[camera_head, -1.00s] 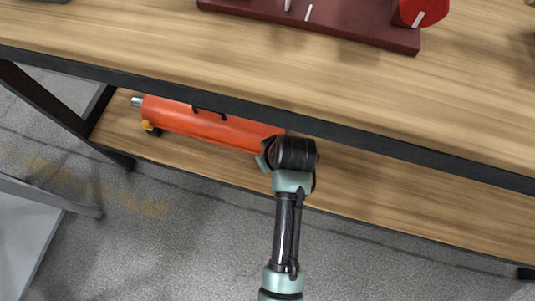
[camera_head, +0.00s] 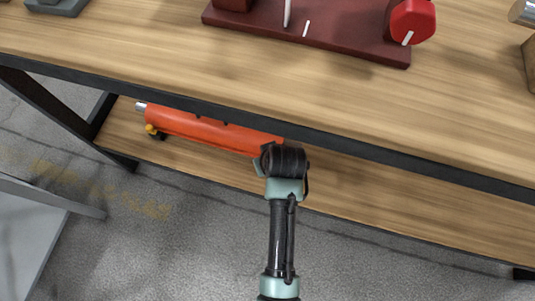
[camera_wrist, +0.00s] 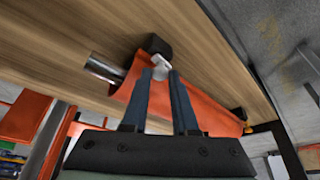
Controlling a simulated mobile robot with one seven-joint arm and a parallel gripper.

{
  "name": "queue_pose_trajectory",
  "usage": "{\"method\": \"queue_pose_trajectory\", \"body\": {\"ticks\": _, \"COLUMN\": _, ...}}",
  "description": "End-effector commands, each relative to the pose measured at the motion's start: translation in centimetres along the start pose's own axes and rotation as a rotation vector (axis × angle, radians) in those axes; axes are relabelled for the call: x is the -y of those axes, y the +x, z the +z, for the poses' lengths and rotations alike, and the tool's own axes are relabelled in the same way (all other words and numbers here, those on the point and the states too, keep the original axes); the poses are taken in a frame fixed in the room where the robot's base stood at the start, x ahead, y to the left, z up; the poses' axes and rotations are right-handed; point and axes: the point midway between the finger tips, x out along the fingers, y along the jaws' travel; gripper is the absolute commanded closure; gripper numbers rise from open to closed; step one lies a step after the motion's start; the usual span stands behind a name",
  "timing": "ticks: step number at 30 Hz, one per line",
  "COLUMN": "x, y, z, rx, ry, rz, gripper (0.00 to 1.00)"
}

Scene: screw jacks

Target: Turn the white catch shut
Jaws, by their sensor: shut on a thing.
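The white catch (camera_wrist: 161,66) shows in the wrist view, small and pale, in front of a black block (camera_wrist: 157,45) at the near end of an orange cylinder body (camera_wrist: 195,112). My gripper (camera_wrist: 160,73) has its two dark fingers on either side of the catch, shut on it. The exact turn of the catch is hard to read at this size. In the head view the orange cylinder (camera_head: 210,132) lies on the lower shelf. My wrist is at its right end, and the gripper and catch are hidden there.
The upper tabletop (camera_head: 150,60) with its dark front edge overhangs the lower shelf (camera_head: 400,205). A dark red base (camera_head: 320,42) with a red knob (camera_head: 412,22) stands on top. A chrome rod (camera_wrist: 104,68) sticks out beside the catch. The shelf to the right is clear.

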Motion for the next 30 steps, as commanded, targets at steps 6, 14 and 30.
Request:
{"method": "queue_pose_trajectory", "body": {"ticks": 6, "x": 0.27, "y": -0.68, "z": -0.13, "rx": 0.006, "ry": 0.171, "rz": 0.069, "gripper": 1.0}}
{"method": "queue_pose_trajectory", "body": {"ticks": 14, "x": 0.48, "y": -0.46, "z": -0.18, "rx": 0.006, "ry": 0.397, "rz": 0.165, "gripper": 1.0}}
{"method": "queue_pose_trajectory", "body": {"ticks": 30, "x": 0.85, "y": 0.11, "z": -0.46, "rx": 0.002, "ry": 0.87, "rz": 0.362, "gripper": 1.0}}
